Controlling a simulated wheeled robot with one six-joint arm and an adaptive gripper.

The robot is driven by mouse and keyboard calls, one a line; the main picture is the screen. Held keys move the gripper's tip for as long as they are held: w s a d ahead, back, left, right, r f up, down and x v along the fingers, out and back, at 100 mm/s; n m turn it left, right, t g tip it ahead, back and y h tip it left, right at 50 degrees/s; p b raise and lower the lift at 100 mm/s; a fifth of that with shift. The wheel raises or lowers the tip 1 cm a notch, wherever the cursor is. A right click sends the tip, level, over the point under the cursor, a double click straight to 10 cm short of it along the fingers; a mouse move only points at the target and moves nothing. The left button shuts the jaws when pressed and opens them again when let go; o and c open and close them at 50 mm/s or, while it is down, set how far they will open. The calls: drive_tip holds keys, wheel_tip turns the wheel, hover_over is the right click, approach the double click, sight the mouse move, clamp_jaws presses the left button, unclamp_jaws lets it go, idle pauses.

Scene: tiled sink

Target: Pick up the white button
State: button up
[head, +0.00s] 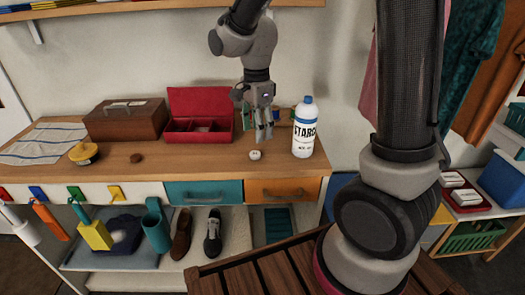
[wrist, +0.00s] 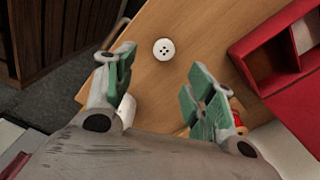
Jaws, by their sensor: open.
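The white button (head: 255,155) lies on the wooden counter, left of the starch bottle. In the wrist view the white button (wrist: 164,49) is round with several holes and lies flat on the wood. My gripper (head: 264,136) hangs above the counter, pointing down, just over and slightly behind the button in the head view. In the wrist view my gripper's green-padded fingers (wrist: 158,95) are apart with nothing between them. The button shows beyond the fingertips, between their lines.
A starch bottle (head: 303,130) stands close to the right of my gripper. A red open box (head: 200,100) and a brown case (head: 127,119) stand to the left. The counter's front is clear around the button.

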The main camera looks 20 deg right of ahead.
sight(256, 153)
drive_tip(key=shift+f+m, duration=0.1)
drive_tip(key=shift+m, duration=0.9)
wheel_tip(256, 153, down, 8)
drive_tip(key=shift+w+a+r, duration=0.1)
drive_tip(key=shift+w+r, duration=0.05)
drive_tip(key=shift+r, duration=0.05)
drive_tip(key=c, duration=0.8)
